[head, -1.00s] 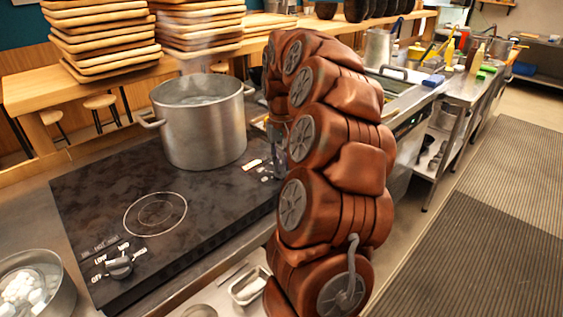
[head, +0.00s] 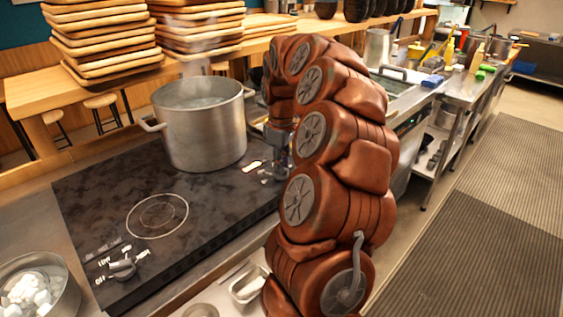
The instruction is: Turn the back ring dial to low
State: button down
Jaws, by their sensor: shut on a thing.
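A black induction cooktop (head: 95,215) has two rings. A large steel pot (head: 203,135) with steam above it stands on the back part and hides the back ring. The back dial's white label marks (head: 252,166) show to the right of the pot. The back dial itself is mostly hidden behind my gripper. My gripper (head: 276,173) points down at the cooktop's right edge, just right of these marks, shut on the back dial. My brown arm hides part of this area. The front dial (head: 122,268) sits at the front left corner, beside its own OFF and LOW labels.
The front ring (head: 157,215) is bare. A steel bowl with white pieces (head: 25,290) stands at the lower left. A small steel container (head: 250,284) is in front of the cooktop. Stacked wooden trays (head: 100,40) stand behind the pot.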

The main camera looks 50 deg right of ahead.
jog(key=shift+w+r+n, duration=0.1)
jog(key=shift+n, duration=0.5)
jog(key=c, duration=1.1)
grip_release()
jog(key=shift+r, duration=5.9)
